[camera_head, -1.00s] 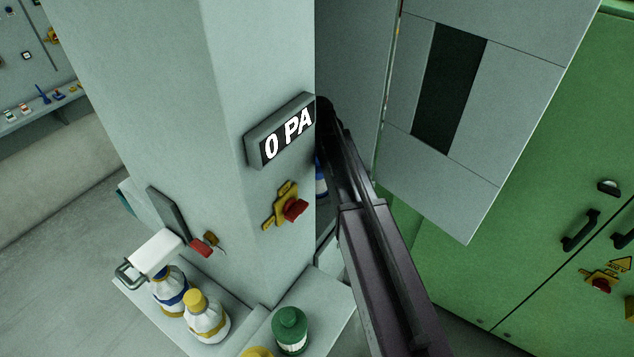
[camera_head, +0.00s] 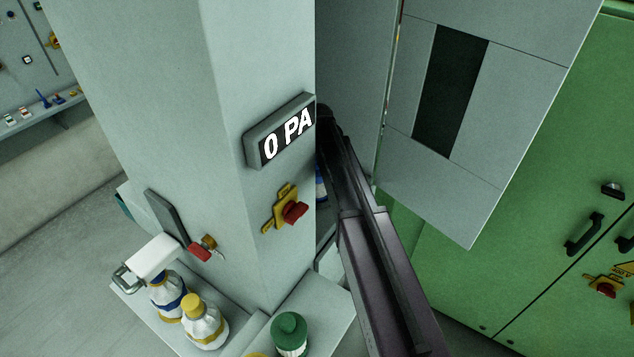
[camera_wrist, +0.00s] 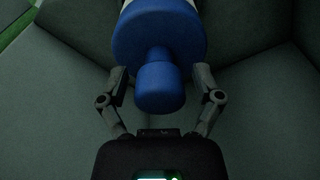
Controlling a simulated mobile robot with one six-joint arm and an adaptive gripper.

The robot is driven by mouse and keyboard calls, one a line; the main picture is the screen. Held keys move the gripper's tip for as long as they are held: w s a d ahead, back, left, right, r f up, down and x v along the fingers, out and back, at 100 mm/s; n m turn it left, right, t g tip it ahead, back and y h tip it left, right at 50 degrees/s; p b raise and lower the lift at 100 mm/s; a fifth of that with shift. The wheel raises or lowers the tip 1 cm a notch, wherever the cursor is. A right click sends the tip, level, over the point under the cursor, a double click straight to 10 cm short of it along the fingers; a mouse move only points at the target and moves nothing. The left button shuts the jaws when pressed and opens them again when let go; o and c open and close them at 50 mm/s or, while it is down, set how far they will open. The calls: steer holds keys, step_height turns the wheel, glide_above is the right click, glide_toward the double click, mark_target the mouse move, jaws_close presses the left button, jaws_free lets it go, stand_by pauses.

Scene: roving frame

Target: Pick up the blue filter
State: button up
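The blue filter (camera_wrist: 157,30) fills the top middle of the wrist view. It has a wide round blue part, a narrower blue knob toward me and a pale section behind. My gripper (camera_wrist: 161,73) is open, with one finger on each side of the neck and knob. Gaps show between both fingers and the knob. In the head view a small strip of blue (camera_head: 321,183), likely the filter, shows between the cabinet edge and my arm. My gripper is hidden there.
The grey cabinet (camera_head: 215,120) carries a "0 PA" display (camera_head: 283,133) and a red-yellow switch (camera_head: 288,210). Grey surfaces surround the filter closely. A grey door panel (camera_head: 480,170) hangs open right of my arm. Bottles (camera_head: 205,322) stand on the ledge below. A green cabinet (camera_head: 520,250) is at right.

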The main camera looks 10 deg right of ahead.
jaws_close()
steer(key=shift+r, duration=0.2)
steer(key=shift+r+p, duration=1.6)
steer(key=shift+p, duration=0.2)
steer(key=s+r+p, duration=0.1)
steer(key=s, duration=1.5)
steer(key=shift+r, duration=0.2)
